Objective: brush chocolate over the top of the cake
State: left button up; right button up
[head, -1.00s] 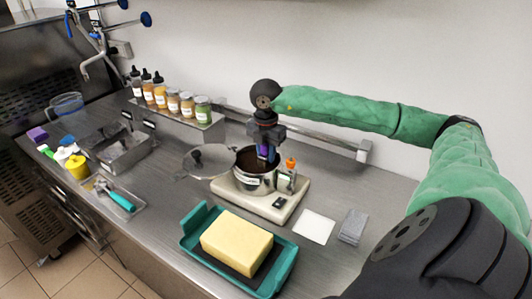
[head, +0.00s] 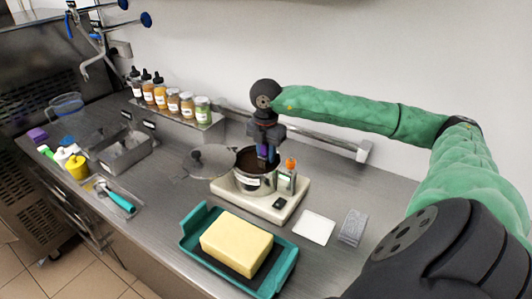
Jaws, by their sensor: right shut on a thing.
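The cake (head: 237,244) is a pale yellow block on a dark board in a teal tray (head: 191,232) at the front middle. A steel pot (head: 250,181) with dark brown chocolate (head: 245,160) inside stands on a cream-coloured heating base (head: 287,207) behind the cake. My right gripper (head: 267,152) is directly above the pot, pointing down, shut on a purple-blue handled tool (head: 264,154). The tool's lower end is hidden in the pot, so I cannot see its bristles. The cake's top looks plain yellow. My left gripper is not in view.
A small orange-capped bottle (head: 290,172) stands by the pot. A steel lid (head: 209,162) lies left of it. A white square (head: 315,228) and a grey block (head: 352,227) lie to the right. Several jars (head: 187,105) line a back shelf. A teal-handled tool (head: 121,201) lies at left.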

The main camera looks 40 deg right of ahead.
jog(key=shift+r+p, duration=1.05)
jog(key=shift+r, duration=2.35)
